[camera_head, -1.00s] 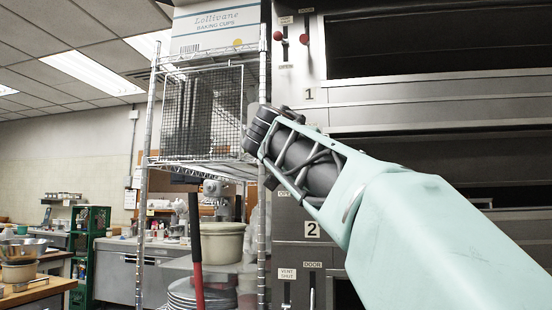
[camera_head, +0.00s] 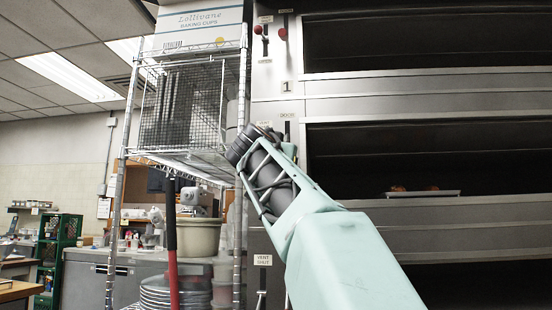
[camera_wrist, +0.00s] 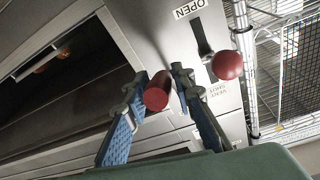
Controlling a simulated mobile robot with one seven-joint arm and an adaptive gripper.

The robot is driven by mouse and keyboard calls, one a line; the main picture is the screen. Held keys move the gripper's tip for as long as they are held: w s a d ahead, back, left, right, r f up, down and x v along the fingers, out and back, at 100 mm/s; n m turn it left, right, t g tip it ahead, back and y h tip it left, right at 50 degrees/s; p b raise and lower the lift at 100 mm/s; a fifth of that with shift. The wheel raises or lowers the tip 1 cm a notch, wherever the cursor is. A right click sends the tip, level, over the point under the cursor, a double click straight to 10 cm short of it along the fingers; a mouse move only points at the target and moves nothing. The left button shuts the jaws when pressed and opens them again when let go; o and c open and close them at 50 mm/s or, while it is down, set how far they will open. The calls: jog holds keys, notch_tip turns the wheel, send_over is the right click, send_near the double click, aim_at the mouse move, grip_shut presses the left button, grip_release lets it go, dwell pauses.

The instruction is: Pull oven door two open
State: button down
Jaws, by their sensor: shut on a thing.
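In the wrist view my gripper (camera_wrist: 160,82) has its two blue fingers on either side of a red knob (camera_wrist: 156,94) and is shut on it. The knob stands on the oven's grey front panel, left of a second red knob (camera_wrist: 227,65) on a lever marked open and vent shut. In the head view my wrist hides the fingers and this knob. Oven deck two (camera_head: 400,160) shows as a wide dark space with a pale tray (camera_head: 425,193) and brown baked goods inside. I cannot tell how far its door stands open.
A wire rack (camera_head: 243,130) with a baking cups box (camera_head: 200,28) stands close left of the oven and my wrist. Deck one (camera_head: 425,40) is above, its red-knobbed levers (camera_head: 282,34) at its left. A red-handled tool (camera_head: 172,235) stands by the rack.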

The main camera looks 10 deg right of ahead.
jog(key=shift+w+d+f, duration=0.25)
jog(key=shift+w+f, duration=0.2)
jog(key=shift+f, duration=0.1)
jog(key=shift+r, duration=0.1)
jog(key=c, duration=1.7)
grip_release()
jog(key=shift+w+d, duration=0.15)
jog(key=shift+s+a, duration=0.35)
jog(key=shift+s, duration=0.15)
jog(key=shift+v, duration=3.35)
